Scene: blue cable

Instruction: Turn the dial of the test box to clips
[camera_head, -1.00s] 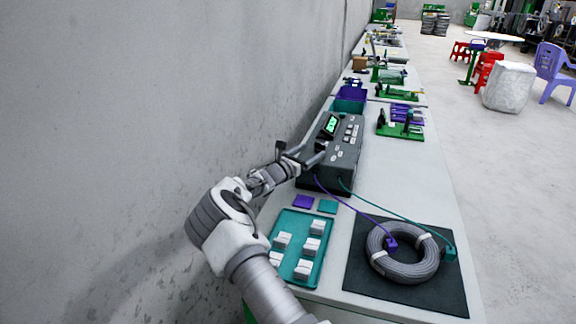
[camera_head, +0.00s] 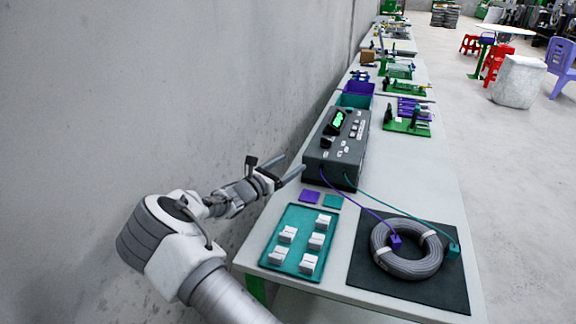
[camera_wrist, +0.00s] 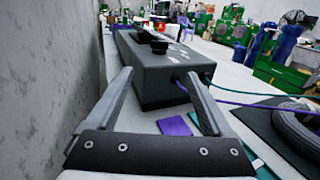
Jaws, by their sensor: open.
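The grey test box (camera_head: 347,172) stands on the bench against the wall, its green display (camera_head: 336,122) lit. A small black knob, which looks like the dial (camera_head: 327,142), sits on its top near the left front edge. It also shows in the wrist view (camera_wrist: 159,46) atop the box (camera_wrist: 160,82); its pointer setting is too small to read. My gripper (camera_head: 292,165) is open and empty, left of the box's near end and apart from the dial. In the wrist view, its fingers (camera_wrist: 158,78) are spread with the box beyond them.
A purple clip (camera_head: 396,242) and a teal clip (camera_head: 453,250), on leads from the box, are at the grey cable coil (camera_head: 408,268) on a dark mat (camera_head: 362,284). A teal tray (camera_head: 272,256) holds several white blocks. The wall (camera_head: 150,90) is close on the left.

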